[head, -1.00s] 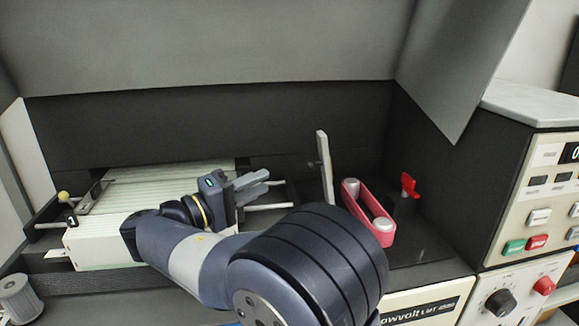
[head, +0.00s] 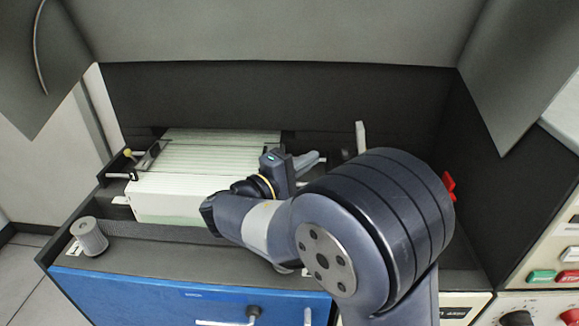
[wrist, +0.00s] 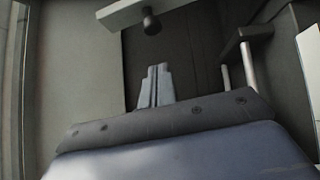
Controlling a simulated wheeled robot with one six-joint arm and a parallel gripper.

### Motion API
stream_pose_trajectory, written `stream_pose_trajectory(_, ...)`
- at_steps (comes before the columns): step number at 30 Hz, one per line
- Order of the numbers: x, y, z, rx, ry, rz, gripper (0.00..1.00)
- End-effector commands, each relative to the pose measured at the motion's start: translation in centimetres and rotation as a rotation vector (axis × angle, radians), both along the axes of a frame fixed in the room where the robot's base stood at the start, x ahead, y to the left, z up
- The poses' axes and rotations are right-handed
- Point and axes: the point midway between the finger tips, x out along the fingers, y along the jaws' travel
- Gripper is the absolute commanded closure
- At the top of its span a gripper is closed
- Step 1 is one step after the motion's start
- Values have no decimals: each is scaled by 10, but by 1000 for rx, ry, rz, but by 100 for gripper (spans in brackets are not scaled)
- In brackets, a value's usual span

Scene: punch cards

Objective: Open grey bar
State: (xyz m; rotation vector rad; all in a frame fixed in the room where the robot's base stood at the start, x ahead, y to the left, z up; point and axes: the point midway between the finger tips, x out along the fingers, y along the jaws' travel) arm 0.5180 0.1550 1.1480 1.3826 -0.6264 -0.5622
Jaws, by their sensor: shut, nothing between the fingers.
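My gripper (head: 310,160) points right, just past the right end of the stack of pale cards (head: 185,192) in the head view. Its two fingers (wrist: 155,87) are together and empty in the wrist view. An upright light grey bar (head: 361,137) stands to the right of the gripper, its lower part hidden by my arm. In the wrist view a light grey bar with a dark knob (wrist: 151,22) crosses the top, beyond the fingertips and apart from them. A darker grey flat bar (head: 149,155) lies at the left end of the cards.
A grey cylinder (head: 89,236) stands on the front left ledge. A blue drawer front (head: 180,293) with a handle is below. A red lever (head: 448,186) shows partly behind my arm. Dark walls enclose the back and right. Two metal rods (wrist: 248,65) are right of the fingers.

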Motion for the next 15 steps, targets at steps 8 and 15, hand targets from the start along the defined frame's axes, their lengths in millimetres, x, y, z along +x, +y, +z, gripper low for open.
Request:
stream_pose_trajectory(8,4,-37,6,-1,0,-1,100)
stream_pose_trajectory(15,4,-44,5,1,-1,1,100)
